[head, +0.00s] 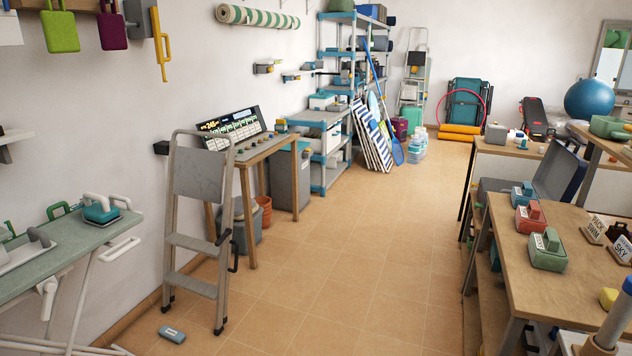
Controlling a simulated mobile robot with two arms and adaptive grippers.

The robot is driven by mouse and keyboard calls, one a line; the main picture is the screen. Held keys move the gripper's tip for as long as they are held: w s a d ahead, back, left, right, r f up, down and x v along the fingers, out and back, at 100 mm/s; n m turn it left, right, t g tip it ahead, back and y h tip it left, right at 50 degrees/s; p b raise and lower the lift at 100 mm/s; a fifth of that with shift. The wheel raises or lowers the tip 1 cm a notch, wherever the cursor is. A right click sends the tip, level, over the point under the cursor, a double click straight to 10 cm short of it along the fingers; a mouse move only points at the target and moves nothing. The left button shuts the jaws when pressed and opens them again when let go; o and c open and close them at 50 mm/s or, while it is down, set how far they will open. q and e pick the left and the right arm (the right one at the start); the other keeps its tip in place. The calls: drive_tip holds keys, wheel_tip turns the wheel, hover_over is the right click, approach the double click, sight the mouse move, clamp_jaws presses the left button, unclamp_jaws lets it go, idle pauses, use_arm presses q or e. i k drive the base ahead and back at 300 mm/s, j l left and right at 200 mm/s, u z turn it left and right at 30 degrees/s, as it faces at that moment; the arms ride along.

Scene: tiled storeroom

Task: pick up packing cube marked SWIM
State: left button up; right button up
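Three soft-looking cubes with handles and white labels stand in a row on the wooden table at right: a teal cube (522,194), a red cube (529,218) and a green cube (547,252). Their label lettering is too small to read, so I cannot tell which is marked SWIM. A small sign (594,228) on the same table seems to include the word SWIM. A second sign (621,248) seems to read SKY. Neither of my grippers is in view.
The wooden table (515,262) runs along the right, with an open blue case (558,172) behind the cubes. A step ladder (200,220) and ironing board (62,254) stand left. A grey-blue object (172,334) lies on the floor. The tiled aisle between is clear.

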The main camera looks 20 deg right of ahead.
sight(520, 195)
drive_tip(key=i+z, duration=0.25)
drive_tip(key=z, duration=0.2)
drive_tip(key=i+z, duration=0.25)
drive_tip(key=z, duration=0.2)
drive_tip(key=i+j+z, duration=0.15)
drive_tip(key=z, duration=0.25)
drive_tip(key=i+j+z, duration=0.2)
drive_tip(key=z, duration=0.25)
drive_tip(key=i+j+z, duration=0.25)
drive_tip(key=z, duration=0.2)
drive_tip(key=i+j+z, duration=0.25)
drive_tip(key=j+z, duration=0.2)
drive_tip(key=j, duration=0.25)
drive_tip(key=i+j+z, duration=0.25)
drive_tip(key=j, duration=0.2)
drive_tip(key=i+l+u, duration=0.1)
drive_tip(key=i+u, duration=0.15)
drive_tip(key=i, duration=0.25)
drive_tip(key=i+l+u, duration=0.25)
drive_tip(key=i, duration=0.25)
